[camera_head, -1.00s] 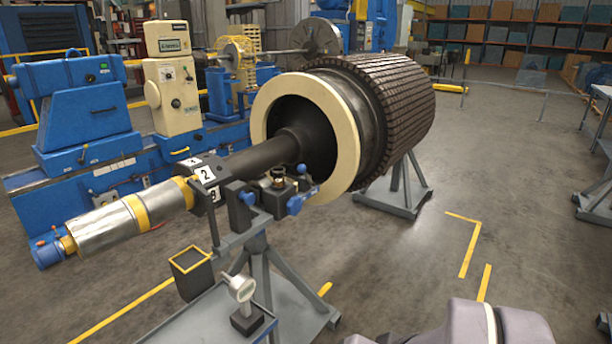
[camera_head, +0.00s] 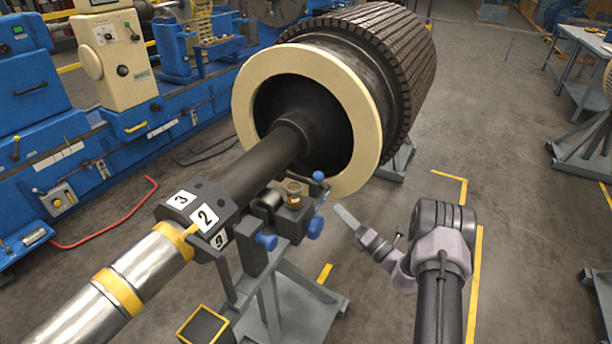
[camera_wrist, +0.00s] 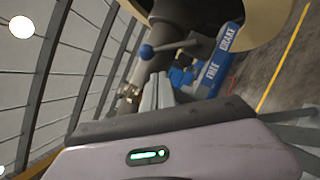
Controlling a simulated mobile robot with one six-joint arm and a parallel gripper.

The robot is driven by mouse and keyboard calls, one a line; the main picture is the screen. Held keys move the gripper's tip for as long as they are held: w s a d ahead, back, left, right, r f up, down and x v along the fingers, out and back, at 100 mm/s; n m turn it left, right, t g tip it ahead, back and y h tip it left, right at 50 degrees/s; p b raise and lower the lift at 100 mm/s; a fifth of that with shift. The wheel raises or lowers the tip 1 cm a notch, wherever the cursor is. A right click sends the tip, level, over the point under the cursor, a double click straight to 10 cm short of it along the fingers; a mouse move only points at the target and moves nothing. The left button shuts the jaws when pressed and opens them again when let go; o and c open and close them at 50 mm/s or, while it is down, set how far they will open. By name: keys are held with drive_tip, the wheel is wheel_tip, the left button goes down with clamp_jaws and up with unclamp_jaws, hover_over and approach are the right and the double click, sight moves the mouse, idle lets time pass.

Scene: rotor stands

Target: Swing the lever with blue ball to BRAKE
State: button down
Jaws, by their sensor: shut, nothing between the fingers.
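The lever's blue ball (camera_wrist: 146,51) shows in the wrist view, with a grey arm (camera_wrist: 178,45) running right from it towards the blue plates. One plate reads BRAKE (camera_wrist: 230,38) and the other FREE (camera_wrist: 210,74). In the head view, a small blue ball (camera_head: 318,175) sits on top of the bearing bracket, beside the rotor's cream ring. My gripper (camera_head: 343,213) is just right of the bracket, apparently apart from it. Its fingers (camera_wrist: 157,90) are shut and empty in the wrist view, below the ball. Whether they touch the lever cannot be told.
The rotor (camera_head: 395,60) rests on stands, its dark shaft running towards the lower left.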

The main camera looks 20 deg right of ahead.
sight(322, 183)
drive_tip(key=b+x, duration=0.2)
drive_tip(key=x, duration=0.7)
drive_tip(key=shift+w+d+m, duration=0.2)
drive_tip(key=shift+w+m, duration=0.1)
drive_tip(key=shift+w, duration=0.05)
drive_tip(key=shift+h, duration=0.3)
